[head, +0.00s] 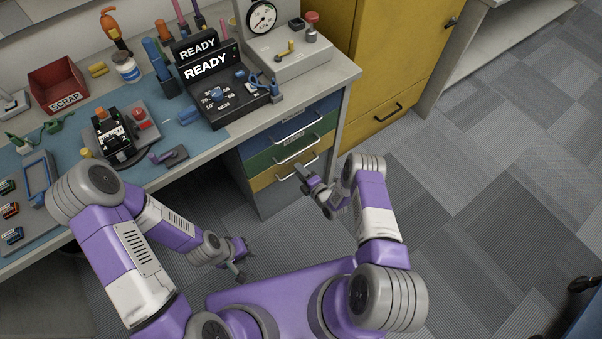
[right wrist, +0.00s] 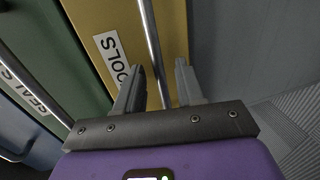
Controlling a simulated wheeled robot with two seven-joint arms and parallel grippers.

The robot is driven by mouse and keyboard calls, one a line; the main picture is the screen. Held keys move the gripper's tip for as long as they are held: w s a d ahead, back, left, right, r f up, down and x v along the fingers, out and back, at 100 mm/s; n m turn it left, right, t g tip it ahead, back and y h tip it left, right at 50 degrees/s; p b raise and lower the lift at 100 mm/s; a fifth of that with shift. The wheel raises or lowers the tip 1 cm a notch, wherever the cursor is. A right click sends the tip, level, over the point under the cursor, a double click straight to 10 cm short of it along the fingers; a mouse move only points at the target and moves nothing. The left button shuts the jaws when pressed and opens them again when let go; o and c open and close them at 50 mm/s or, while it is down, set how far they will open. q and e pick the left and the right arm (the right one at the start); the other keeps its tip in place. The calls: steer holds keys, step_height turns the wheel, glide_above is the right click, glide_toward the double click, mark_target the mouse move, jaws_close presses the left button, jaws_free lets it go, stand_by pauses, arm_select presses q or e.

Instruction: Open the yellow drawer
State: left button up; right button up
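The yellow drawer (head: 263,181) is the lowest of three in the unit under the bench and looks shut. Its front also shows in the right wrist view (right wrist: 108,22), with a label partly reading "OOLS". My right gripper (head: 304,178) is at its bar handle. In the right wrist view, the two fingers of my right gripper (right wrist: 158,80) are apart, with the metal handle (right wrist: 151,40) running between them. I see gaps beside the handle, so the fingers are not closed on it. My left gripper (head: 241,259) hangs low in front of the bench, empty, with its fingers apart.
A green drawer (head: 259,163) and a blue drawer (head: 257,146) sit above, each with a bar handle. A yellow cabinet (head: 395,60) stands to the right. The bench top (head: 215,138) holds a scrap bin, instruments and tools.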

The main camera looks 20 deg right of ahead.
jaws_close()
arm_select(q)
steer(key=shift+r, duration=0.1)
arm_select(e)
steer(key=shift+s+d, duration=0.1)
